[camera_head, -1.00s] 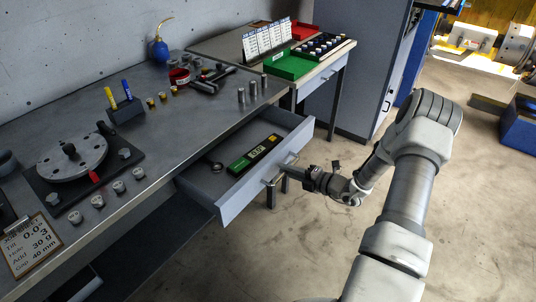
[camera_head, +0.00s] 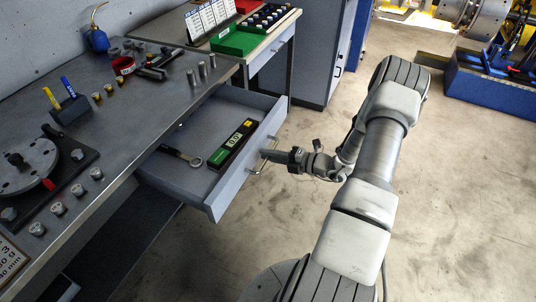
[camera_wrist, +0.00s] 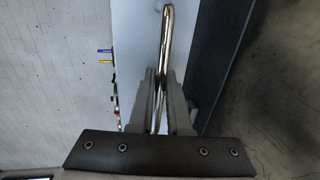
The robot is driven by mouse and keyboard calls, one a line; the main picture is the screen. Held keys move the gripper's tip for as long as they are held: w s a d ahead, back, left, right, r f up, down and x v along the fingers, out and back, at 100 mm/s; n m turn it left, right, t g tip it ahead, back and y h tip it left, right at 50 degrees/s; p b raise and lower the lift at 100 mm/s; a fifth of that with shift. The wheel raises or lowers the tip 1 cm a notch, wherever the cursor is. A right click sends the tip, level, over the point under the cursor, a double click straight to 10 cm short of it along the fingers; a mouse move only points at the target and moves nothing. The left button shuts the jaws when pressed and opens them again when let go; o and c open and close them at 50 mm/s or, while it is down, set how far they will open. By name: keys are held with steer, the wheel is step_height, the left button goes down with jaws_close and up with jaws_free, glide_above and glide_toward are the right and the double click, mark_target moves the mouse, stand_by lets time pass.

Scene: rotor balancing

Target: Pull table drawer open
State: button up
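The table drawer (camera_head: 228,197) stands open under the grey workbench (camera_head: 125,150), with its grey front panel facing my arm. Its metal bar handle (camera_head: 257,170) is at the middle of the front. In the wrist view the handle (camera_wrist: 165,45) runs between my two fingers. My gripper (camera_head: 267,155) is at the handle, and its fingers (camera_wrist: 162,75) look closed around the bar. The far part of the handle extends beyond the fingertips. Inside the drawer lie a green and black level (camera_head: 233,143) and a wrench (camera_head: 183,156).
On the bench are a rotor disc (camera_head: 25,168), a pen holder (camera_head: 69,109), a blue oil can (camera_head: 97,40) and several small weights. A second table (camera_head: 262,47) with a green bin (camera_head: 238,41) stands behind the drawer. The floor (camera_head: 420,190) to the right is clear.

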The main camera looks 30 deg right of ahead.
steer(key=o, duration=0.4)
steer(key=p+v, duration=0.1)
steer(key=v, duration=1.6)
steer(key=shift+s+p, duration=0.2)
steer(key=shift+p, duration=0.2)
steer(key=shift+d+r, duration=0.1)
